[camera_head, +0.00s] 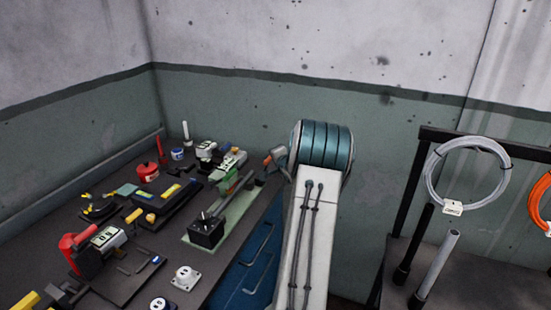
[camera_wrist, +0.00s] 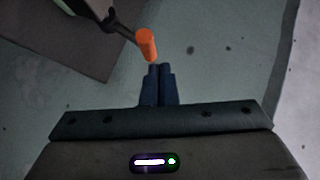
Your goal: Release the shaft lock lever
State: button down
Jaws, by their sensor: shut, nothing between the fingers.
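An orange-tipped lever (camera_wrist: 147,44) shows in the wrist view, on a thin dark rod that runs up and left to a dark body (camera_wrist: 95,8). I take it to be the shaft lock lever. My gripper (camera_wrist: 159,67) is shut and empty, with both fingertips together just below the orange tip. I cannot tell whether they touch it. In the head view, a small orange part (camera_head: 267,161) shows near the bench's back right end, beside the end of my arm. My fingers cannot be made out there.
A dark workbench (camera_head: 222,272) carries a green mat with a black-based device (camera_head: 206,231), a red can (camera_head: 148,172) and several tools. A rack (camera_head: 480,150) with a grey cable coil (camera_head: 467,172) stands at the right. Walls close off the back and left.

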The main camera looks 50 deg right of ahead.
jog(key=shift+r, duration=0.1)
jog(key=s+d+r+p+v, duration=0.1)
jog(key=d+p+v, duration=0.1)
jog(key=v, duration=1)
jog(key=shift+s+r, duration=0.25)
jog(key=shift+s, duration=0.05)
jog(key=shift+d, duration=0.1)
